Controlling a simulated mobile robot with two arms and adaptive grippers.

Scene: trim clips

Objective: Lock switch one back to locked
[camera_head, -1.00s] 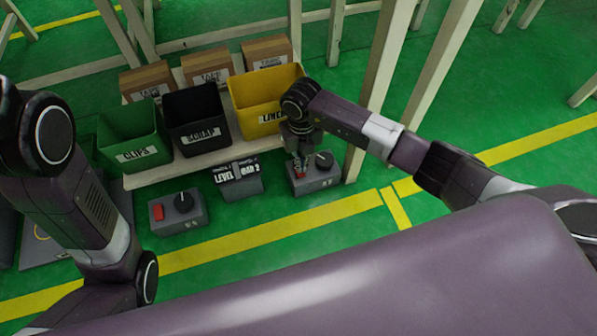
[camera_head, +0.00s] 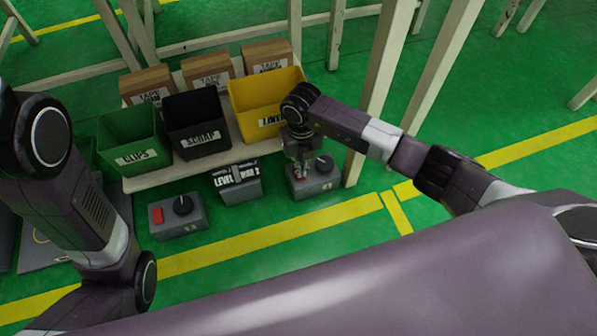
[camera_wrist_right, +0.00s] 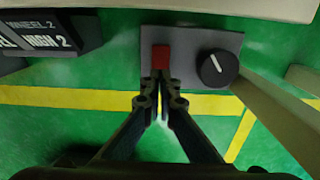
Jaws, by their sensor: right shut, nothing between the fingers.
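The right grey switch box (camera_head: 318,184) has a red block (camera_head: 300,179) and a black round knob (camera_head: 324,163). Its label is too small to read surely. In the right wrist view the red block (camera_wrist_right: 160,57) lies just ahead of my fingertips, and the knob (camera_wrist_right: 217,68) is to its right, its white mark slanting to the upper left. My right gripper (camera_head: 302,173) is shut and empty, pointing down at the red block; it also shows in the right wrist view (camera_wrist_right: 160,80). Whether the tips touch the block I cannot tell. My left gripper is out of view.
A similar switch box (camera_head: 190,224) stands at the left. A dark sign box (camera_head: 238,189) stands between them. Green (camera_head: 142,156), black (camera_head: 203,138) and yellow (camera_head: 262,95) bins stand behind. A pale post (camera_head: 372,110) rises right of the right box.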

